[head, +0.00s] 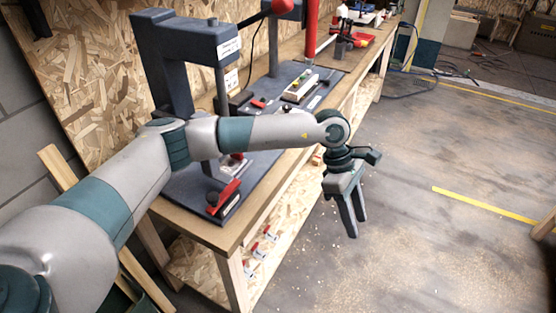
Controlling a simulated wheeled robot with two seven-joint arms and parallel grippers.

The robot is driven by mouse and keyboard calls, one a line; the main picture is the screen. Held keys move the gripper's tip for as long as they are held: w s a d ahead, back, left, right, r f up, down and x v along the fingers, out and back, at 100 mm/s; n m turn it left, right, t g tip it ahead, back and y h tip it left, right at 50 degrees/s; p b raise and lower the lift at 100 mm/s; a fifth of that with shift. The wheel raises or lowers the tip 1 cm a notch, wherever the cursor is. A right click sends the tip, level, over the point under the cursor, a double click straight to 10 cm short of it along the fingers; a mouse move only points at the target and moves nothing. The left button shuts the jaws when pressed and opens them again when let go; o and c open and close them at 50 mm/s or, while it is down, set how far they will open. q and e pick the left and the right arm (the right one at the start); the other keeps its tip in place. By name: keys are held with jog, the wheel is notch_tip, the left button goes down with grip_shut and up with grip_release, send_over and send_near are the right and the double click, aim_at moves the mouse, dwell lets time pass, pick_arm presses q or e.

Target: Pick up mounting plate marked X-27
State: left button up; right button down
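No plate with a readable X-27 mark shows; the small labels are too small to read. A red part with a dark edge (228,198) lies on the near end of the dark press base (190,200) on the workbench. A pale block (300,88) lies on a second dark base further back. I cannot tell whether either is the mounting plate. My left gripper (355,228) hangs in front of the bench's long edge, over the floor, fingers pointing down. Its fingers are apart with nothing between them. My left arm hides part of the near base. My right gripper is not in view.
The wooden workbench (236,232) runs from lower left to the back. The floor (430,240) at right is clear.

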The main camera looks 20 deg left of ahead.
pick_arm(q)
jog(key=w+a+r+y, duration=0.3)
jog(key=a+r, duration=0.1)
jog(key=a, duration=0.5)
jog(key=w+a+r+t+y, duration=0.1)
jog(key=w+a+r+y, duration=0.3)
jog(key=a, duration=0.5)
jog(key=w+a+r+t+y, duration=0.1)
jog(key=w+a+r+y, duration=0.3)
jog(key=a, duration=0.6)
jog(key=shift+r+n, duration=0.3)
jog(key=shift+r, duration=0.45)
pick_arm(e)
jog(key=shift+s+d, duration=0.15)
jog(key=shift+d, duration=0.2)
pick_arm(q)
jog(key=shift+a, duration=0.15)
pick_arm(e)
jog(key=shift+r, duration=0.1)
